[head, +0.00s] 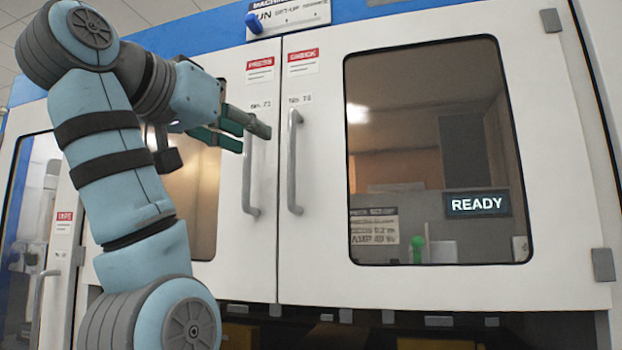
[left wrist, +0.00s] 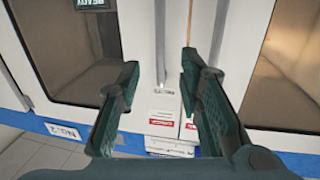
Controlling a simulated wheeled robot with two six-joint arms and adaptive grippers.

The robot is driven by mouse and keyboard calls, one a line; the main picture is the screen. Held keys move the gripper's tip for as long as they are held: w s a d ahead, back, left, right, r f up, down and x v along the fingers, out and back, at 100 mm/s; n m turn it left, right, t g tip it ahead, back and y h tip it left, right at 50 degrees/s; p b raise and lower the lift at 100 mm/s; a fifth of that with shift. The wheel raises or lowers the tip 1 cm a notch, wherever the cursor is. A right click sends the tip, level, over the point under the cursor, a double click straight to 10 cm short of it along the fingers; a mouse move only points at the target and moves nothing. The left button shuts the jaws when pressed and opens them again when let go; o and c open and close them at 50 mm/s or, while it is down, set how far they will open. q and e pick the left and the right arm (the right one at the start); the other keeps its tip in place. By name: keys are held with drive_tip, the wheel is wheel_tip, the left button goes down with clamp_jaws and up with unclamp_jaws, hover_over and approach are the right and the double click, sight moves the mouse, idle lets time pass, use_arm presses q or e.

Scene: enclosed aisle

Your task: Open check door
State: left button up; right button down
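The check door (head: 320,240) is the white right-hand panel with a red CHECK label and a dark window reading READY; it is closed. Its vertical grey handle (head: 294,165) stands near the seam with the left panel. My left gripper (head: 252,137) is in front of the left panel, by the upper part of that panel's handle. In the left wrist view, which is upside down, my left gripper (left wrist: 159,68) is open and empty. The check door handle (left wrist: 161,40) appears between its fingers, apparently untouched. My right gripper is not in view.
The closed press door (head: 232,275) with its own handle (head: 249,190) adjoins on the left. A blue knob (head: 253,22) and a sign (head: 292,16) are above the seam. Another machine handle (head: 40,305) is at far left. Space before the check door looks clear.

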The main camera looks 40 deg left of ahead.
sight(289, 152)
use_arm(q)
drive_tip(key=w+p, duration=0.2)
drive_tip(key=w, duration=0.2)
drive_tip(key=w+a+p, duration=0.1)
drive_tip(key=w+p, duration=0.1)
drive_tip(key=w, duration=0.3)
drive_tip(key=w+a+p, duration=0.1)
drive_tip(key=w, duration=0.3)
drive_tip(key=shift+w+r+p, duration=0.2)
drive_tip(key=shift+w+p, duration=0.05)
drive_tip(key=shift+p, duration=0.15)
drive_tip(key=shift+s, duration=0.1)
drive_tip(key=shift+s+a, duration=0.1)
clamp_jaws()
